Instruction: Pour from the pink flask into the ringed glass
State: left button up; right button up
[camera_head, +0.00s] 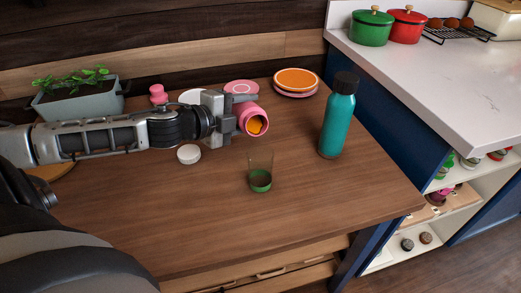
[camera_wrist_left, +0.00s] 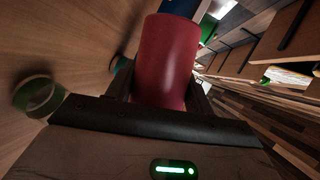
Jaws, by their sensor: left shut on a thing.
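The pink flask (camera_head: 246,114) is held on its side above the table, its open mouth toward the lower right with orange showing inside. My left gripper (camera_head: 232,113) is shut around it. In the left wrist view the flask (camera_wrist_left: 168,62) fills the middle, between the fingers. The ringed glass (camera_head: 261,178), clear with a green band low down, stands upright on the table, nearer the front than the flask mouth. It also shows blurred at the left of the left wrist view (camera_wrist_left: 38,95). No stream shows between them. My right gripper is in neither view.
A teal bottle (camera_head: 337,122) with a black cap stands right of the glass. A white lid (camera_head: 189,153) lies left of it. A planter (camera_head: 82,104), a small pink object (camera_head: 158,94) and stacked plates (camera_head: 296,81) are behind. The front tabletop is clear.

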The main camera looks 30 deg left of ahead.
aim_at(247, 114)
pick_arm(q)
jog(key=shift+d+r, duration=0.1)
jog(key=shift+r, duration=0.1)
jog(key=shift+s+d+r+m+t+p, duration=0.1)
jog(key=shift+s+r+m+t+p, duration=0.1)
jog(key=shift+m+t+p, duration=0.15)
jog(key=shift+f+m, duration=0.1)
jog(key=shift+m, duration=0.15)
dwell(0.5)
jog(key=shift+d+f+m+t+y+b, duration=0.1)
jog(key=shift+m+t+y+b, duration=0.2)
jog(key=shift+m+b, duration=0.1)
dwell(0.5)
jog(key=shift+s+d+r+m+t, duration=0.2)
jog(key=shift+r+m+t, duration=0.15)
jog(key=shift+r+m, duration=0.2)
jog(key=shift+s+d+r+m+t, duration=0.15)
jog(key=shift+r+m+t, duration=0.15)
jog(key=shift+r+m, duration=0.25)
dwell(1.5)
jog(key=shift+w+f, duration=0.15)
